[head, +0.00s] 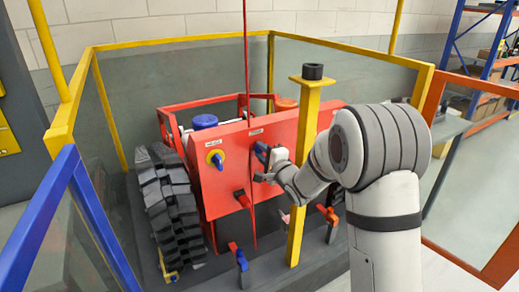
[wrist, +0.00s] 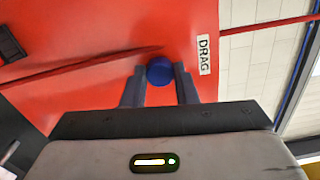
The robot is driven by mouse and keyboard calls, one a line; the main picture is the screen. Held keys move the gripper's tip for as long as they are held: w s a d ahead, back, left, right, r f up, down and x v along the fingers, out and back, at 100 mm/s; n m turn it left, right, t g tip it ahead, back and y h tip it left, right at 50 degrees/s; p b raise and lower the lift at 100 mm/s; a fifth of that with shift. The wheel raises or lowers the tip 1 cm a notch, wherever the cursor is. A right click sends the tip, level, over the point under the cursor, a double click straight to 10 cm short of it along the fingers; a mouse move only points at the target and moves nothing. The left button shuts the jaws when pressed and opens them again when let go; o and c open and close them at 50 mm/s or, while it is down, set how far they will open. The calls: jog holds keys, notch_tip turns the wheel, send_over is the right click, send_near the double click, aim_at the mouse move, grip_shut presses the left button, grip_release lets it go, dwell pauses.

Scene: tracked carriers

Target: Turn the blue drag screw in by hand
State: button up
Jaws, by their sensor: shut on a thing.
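The blue drag screw (wrist: 159,70) shows in the wrist view as a round blue head against the red panel (wrist: 110,50), beside a white label reading DRAG (wrist: 204,54). My gripper (wrist: 160,77) has one dark finger on each side of the screw and is shut on it. In the head view my gripper (head: 266,164) is at the front of the red panel (head: 232,184), below a small white label. There the gripper and wrist hide most of the screw. How deep the screw sits cannot be told.
A yellow post (head: 299,200) with a black cap stands close by my arm. A red line (head: 247,60) hangs down in front of the panel. Yellow-framed clear guards (head: 185,85) surround the carrier.

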jog(key=m+p, duration=0.3)
jog(key=m, duration=0.1)
jog(key=shift+r+m, duration=0.1)
jog(key=shift+m, duration=0.2)
jog(key=m+p, duration=0.1)
jog(key=m, duration=0.1)
jog(key=shift+m+p, duration=0.4)
jog(key=shift+f+m+p, duration=0.25)
jog(key=shift+m+p, duration=0.05)
jog(key=shift+m, duration=0.8)
jog(key=o, duration=0.8)
jog(key=shift+r, duration=0.1)
